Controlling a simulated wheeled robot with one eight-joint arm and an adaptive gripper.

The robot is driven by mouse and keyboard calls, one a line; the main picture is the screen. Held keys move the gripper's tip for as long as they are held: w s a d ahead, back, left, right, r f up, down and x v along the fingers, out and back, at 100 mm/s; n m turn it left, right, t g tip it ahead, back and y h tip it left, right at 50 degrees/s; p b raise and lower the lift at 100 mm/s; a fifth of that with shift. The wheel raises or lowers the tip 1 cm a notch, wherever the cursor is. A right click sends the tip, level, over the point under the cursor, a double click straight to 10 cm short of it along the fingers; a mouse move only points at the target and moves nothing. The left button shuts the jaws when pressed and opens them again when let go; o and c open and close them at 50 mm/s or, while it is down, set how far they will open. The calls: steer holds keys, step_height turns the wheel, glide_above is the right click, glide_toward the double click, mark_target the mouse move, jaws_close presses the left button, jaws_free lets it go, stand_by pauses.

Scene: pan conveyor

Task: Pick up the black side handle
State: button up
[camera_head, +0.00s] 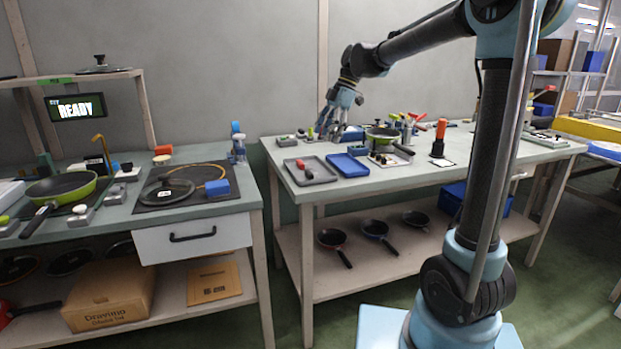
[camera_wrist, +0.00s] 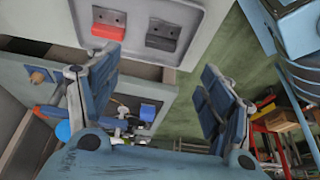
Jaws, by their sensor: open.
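The black side handle (camera_wrist: 163,35) is a dark block with two small holes. In the wrist view it lies in the grey tray (camera_wrist: 190,14), to the right of a red block of the same kind (camera_wrist: 108,23). My gripper (camera_wrist: 160,62) is open and empty, its two blue fingers spread wide, with the dark block beyond the gap between the tips. It appears clear of the block. In the head view my gripper (camera_head: 330,126) hangs over the back of the right bench, behind the grey tray (camera_head: 325,180). The pieces are small there.
A blue tray (camera_head: 348,166) stands beside the grey tray. A gap separates the benches.

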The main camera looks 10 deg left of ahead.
mark_target(311, 173)
steer(key=x, duration=1.3)
steer(key=shift+s+f, duration=0.1)
steer(key=shift+f, duration=0.15)
steer(key=c, duration=1.2)
